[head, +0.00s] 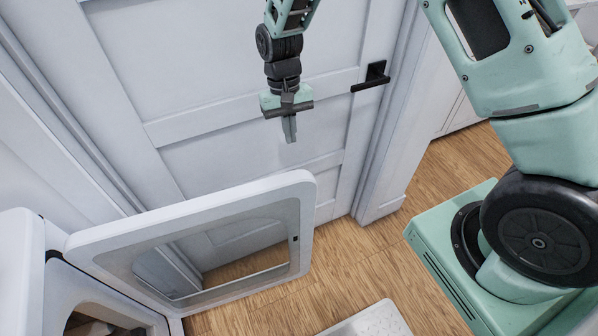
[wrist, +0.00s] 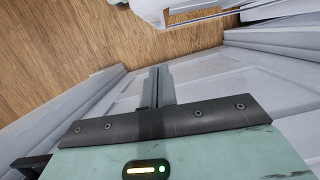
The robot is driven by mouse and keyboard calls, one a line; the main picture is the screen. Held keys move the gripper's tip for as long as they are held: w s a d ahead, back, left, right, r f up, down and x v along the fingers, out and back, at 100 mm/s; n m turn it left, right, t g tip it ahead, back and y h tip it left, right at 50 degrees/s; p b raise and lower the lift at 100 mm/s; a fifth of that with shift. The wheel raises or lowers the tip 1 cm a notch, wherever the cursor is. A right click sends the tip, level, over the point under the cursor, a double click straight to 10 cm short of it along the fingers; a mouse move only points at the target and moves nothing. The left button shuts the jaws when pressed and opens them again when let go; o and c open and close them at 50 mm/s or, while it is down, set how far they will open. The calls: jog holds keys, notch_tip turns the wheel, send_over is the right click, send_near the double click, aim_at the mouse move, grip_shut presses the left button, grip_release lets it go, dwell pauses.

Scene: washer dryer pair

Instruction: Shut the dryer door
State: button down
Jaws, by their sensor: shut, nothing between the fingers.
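The dryer door (head: 180,222) is a white square frame with a clear window, swung open from the white dryer (head: 30,262) at the lower left of the head view. It is hinged at its left side, and its free right edge stands out into the room. My gripper (head: 291,138) is shut and empty, pointing down. In the head view it appears above the door's right end and in front of the white room door; it is apart from the dryer door. The wrist view shows the shut fingers (wrist: 157,75). A white edge at its top may be the dryer door.
A white panelled room door (head: 215,70) with a black handle (head: 371,78) stands behind my gripper. The wooden floor (head: 335,255) is open between the dryer door and my base. A pale textured panel (head: 372,322) is at the bottom edge.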

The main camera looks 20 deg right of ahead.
aim_at(299, 174)
jog(key=shift+s+a+f+p, duration=0.1)
jog(key=shift+s+f+p, duration=0.4)
jog(key=shift+s+f, duration=0.75)
jog(key=shift+s+a+f+p, duration=0.1)
jog(key=shift+s+f+p, duration=0.6)
jog(key=shift+f, duration=0.95)
jog(key=shift+s+a+f+p, duration=0.1)
jog(key=shift+s+f+p, duration=0.2)
jog(key=shift+s+f, duration=1.05)
jog(key=shift+w+f, duration=0.1)
